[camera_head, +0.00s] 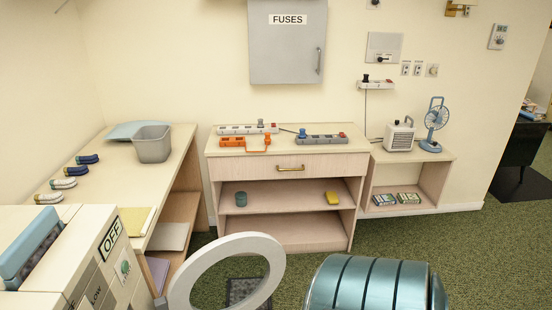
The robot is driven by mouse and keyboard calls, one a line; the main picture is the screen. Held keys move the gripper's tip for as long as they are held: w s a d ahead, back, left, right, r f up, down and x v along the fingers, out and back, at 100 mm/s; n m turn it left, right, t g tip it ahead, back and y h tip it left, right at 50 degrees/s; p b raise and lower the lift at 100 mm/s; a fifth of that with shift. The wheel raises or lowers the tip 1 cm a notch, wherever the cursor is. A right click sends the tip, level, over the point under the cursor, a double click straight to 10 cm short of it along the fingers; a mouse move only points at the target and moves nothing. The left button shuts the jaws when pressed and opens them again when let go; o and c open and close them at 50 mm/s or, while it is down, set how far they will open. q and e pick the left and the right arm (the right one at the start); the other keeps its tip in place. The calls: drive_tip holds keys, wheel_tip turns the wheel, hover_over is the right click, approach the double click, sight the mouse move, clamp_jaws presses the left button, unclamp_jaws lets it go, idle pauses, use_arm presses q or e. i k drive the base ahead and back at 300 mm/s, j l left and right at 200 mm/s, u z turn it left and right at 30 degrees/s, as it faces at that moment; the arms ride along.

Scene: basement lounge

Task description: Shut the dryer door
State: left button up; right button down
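A white round ring (235,242), which looks like the dryer door, stands at the bottom middle, cut off by the lower edge. It appears swung out from the white machine (122,277) at the lower left, and floor shows through its opening. The machine's slanted panel carries the labels OFF and LOW and a greenish dial. Neither of my grippers shows.
A wooden shelf unit (295,165) with power strips is behind, and a long counter (110,170) with a grey bin (152,145) is at left. Green carpet (480,250) is clear at right.

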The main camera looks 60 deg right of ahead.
sight(181, 285)
drive_tip(key=k+l, duration=0.1)
drive_tip(key=l, duration=0.35)
drive_tip(key=k+l+u, duration=0.1)
drive_tip(key=l, duration=0.35)
drive_tip(key=k+l, duration=0.1)
drive_tip(key=l, duration=0.3)
drive_tip(key=k+l, duration=0.15)
drive_tip(key=l, duration=0.3)
drive_tip(key=k+l+u, duration=0.1)
drive_tip(key=l, duration=0.35)
drive_tip(key=k+l, duration=0.15)
drive_tip(key=l, duration=0.25)
